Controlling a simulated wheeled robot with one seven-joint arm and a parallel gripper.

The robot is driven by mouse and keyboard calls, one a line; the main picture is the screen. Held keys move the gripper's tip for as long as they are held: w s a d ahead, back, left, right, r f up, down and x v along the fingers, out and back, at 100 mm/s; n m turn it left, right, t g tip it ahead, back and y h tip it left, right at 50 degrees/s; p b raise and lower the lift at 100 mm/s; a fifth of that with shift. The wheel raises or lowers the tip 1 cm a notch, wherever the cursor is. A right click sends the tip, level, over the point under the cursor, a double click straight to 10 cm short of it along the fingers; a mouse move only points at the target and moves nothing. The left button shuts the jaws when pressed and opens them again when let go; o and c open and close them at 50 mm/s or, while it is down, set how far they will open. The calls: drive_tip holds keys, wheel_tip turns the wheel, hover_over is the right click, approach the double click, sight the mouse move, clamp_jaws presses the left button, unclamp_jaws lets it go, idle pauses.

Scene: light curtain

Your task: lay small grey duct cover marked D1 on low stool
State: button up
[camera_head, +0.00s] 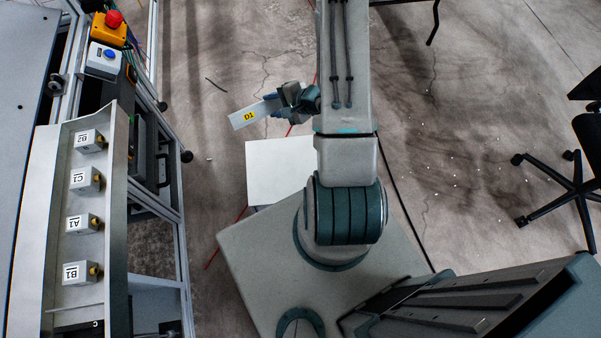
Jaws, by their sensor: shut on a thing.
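A pale, flat-topped low stool (279,166) stands on the floor below the cover in the picture. Its top is bare where it shows. My arm and base hide its right and lower parts. The cover is apart from the stool top in the picture; its height above the floor cannot be told.
A metal-framed bench at the left has a tray (115,190) with several marked boxes, B2, C1, A1 and B1. An office chair (575,185) stands at the far right. Floor between is clear.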

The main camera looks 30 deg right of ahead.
drive_tip(key=s+d+f+m+g+b, duration=0.2)
drive_tip(key=s+d+f+b, duration=0.25)
drive_tip(key=f, duration=0.45)
drive_tip(key=s+d+f+m+g+h+b, duration=0.1)
drive_tip(key=s+d+f+m+g+b, duration=0.15)
drive_tip(key=s+d+f+b, duration=0.4)
drive_tip(key=s+d+f+m+g+b, duration=0.2)
drive_tip(key=s+f+m+b, duration=0.15)
drive_tip(key=f, duration=0.75)
drive_tip(key=b, duration=0.2)
hover_over(298, 167)
drive_tip(key=d, duration=0.2)
drive_tip(key=shift+n, duration=0.4)
drive_tip(key=f, duration=0.6)
drive_tip(key=shift+s+a+f, duration=0.15)
drive_tip(key=shift+s+a, duration=0.05)
drive_tip(key=shift+s, duration=0.2)
drive_tip(key=shift+f+b, duration=0.5)
drive_tip(key=shift+f, duration=1.4)
